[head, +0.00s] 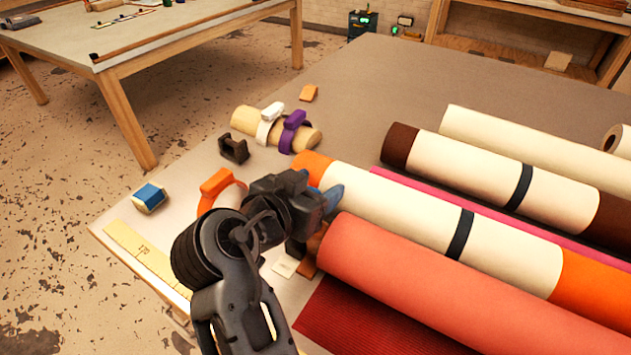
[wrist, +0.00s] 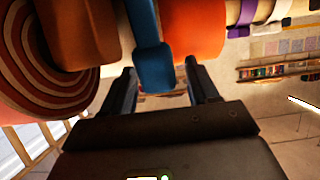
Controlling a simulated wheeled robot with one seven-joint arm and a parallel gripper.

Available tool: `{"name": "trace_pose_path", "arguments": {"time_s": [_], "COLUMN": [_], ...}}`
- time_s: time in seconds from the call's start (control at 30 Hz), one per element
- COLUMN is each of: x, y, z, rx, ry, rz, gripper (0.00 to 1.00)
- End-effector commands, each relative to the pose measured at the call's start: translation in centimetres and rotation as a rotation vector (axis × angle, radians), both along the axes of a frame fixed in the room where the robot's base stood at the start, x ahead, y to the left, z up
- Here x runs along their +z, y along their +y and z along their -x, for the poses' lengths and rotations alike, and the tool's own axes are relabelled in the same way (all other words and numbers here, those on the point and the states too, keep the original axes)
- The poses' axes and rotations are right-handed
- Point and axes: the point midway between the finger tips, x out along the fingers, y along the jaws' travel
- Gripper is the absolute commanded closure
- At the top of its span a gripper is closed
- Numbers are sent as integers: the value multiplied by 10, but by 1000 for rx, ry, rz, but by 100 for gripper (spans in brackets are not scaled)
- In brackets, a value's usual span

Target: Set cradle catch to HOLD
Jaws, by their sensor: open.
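A blue tab on a band (wrist: 153,65) hangs between the two fingers of my gripper (wrist: 161,78) in the wrist view, in front of an orange roll end (wrist: 193,32). It looks like the catch, but I read no HOLD marking. In the head view a blue piece (head: 331,197) shows at the tip of my gripper (head: 316,198), beside the cream roll with orange ends (head: 395,206). The fingers are open, one on each side of the tab; contact cannot be told. My wrist hides much of the cradle area in the head view.
A coral roll (head: 450,275) lies close on the near side. A wooden dowel with white and purple clips (head: 243,118), a dark tape holder (head: 234,149), an orange clip (head: 216,184) and a blue-and-white block (head: 150,197) are on the table.

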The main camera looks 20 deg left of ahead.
Motion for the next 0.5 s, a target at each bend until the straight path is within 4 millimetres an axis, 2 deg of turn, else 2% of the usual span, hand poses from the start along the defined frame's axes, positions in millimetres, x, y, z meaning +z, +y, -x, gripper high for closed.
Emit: {"name": "trace_pose_path", "arguments": {"time_s": [0.27, 0.5], "x": [-1, -1], "y": [0, 0], "z": [-2, -2], "rx": [2, 2], "ry": [0, 0], "rz": [0, 0], "gripper": [40, 62]}}
